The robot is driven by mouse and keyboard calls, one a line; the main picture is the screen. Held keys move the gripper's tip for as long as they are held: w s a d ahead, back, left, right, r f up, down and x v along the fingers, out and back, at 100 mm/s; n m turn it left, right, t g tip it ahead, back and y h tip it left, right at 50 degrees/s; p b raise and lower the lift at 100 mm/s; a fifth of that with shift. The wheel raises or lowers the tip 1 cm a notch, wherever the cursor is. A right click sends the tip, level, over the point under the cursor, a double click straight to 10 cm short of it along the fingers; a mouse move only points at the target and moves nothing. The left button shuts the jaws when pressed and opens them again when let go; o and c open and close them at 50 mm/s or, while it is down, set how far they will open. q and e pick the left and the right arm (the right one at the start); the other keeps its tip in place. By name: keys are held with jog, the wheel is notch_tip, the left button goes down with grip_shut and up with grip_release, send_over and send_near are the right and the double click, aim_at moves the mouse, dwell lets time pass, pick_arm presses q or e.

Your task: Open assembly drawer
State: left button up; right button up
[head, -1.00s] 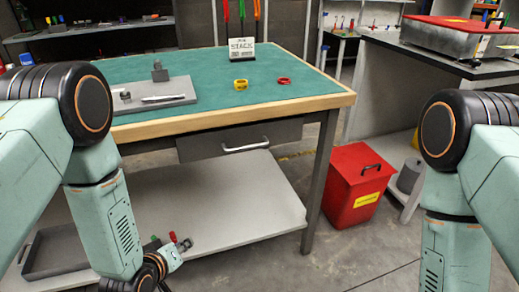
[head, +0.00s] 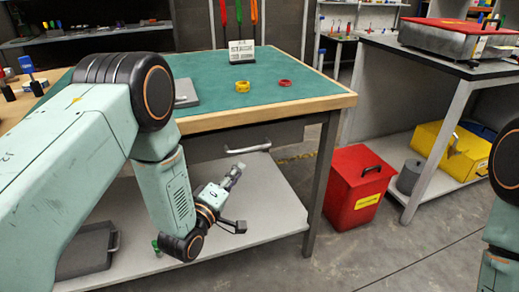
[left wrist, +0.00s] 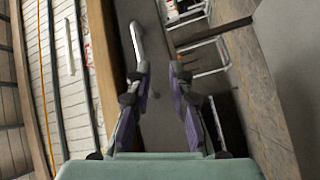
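The drawer (head: 289,134) is a dark grey front under the green-topped workbench (head: 210,110). Its silver bar handle (head: 248,149) shows above my left gripper (head: 241,198) in the head view. The drawer looks shut. My left gripper is open and empty, below the handle in the picture. In the left wrist view the handle (left wrist: 137,40) lies just beyond the left fingertip, and the two fingers (left wrist: 159,72) stand apart. Contact with the handle cannot be made out. Only part of my right arm shows at the right edge; its gripper is out of view.
A yellow tape roll (head: 242,84), a red ring (head: 285,83) and a sign (head: 241,50) are on the benchtop. A grey lower shelf (head: 270,205) lies beneath my left gripper. A red bin (head: 355,190) stands right of the bench leg. Open floor is in front.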

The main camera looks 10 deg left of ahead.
aim_at(250, 149)
pick_arm(q)
jog(key=shift+w+d+r+n+t+b, duration=0.15)
jog(key=shift+w+d+r+n+b, duration=0.35)
jog(key=shift+w, duration=0.8)
jog(key=shift+w+d+r+n+t+b, duration=0.2)
jog(key=shift+w+r, duration=0.35)
jog(key=shift+w, duration=0.7)
jog(key=shift+w+d+r+n+t+b, duration=0.15)
jog(key=shift+w+d+r+n+b, duration=0.25)
jog(key=shift+w, duration=0.9)
jog(key=shift+a+r, duration=0.1)
jog(key=shift+r, duration=0.05)
jog(key=shift+c, duration=0.4)
grip_shut()
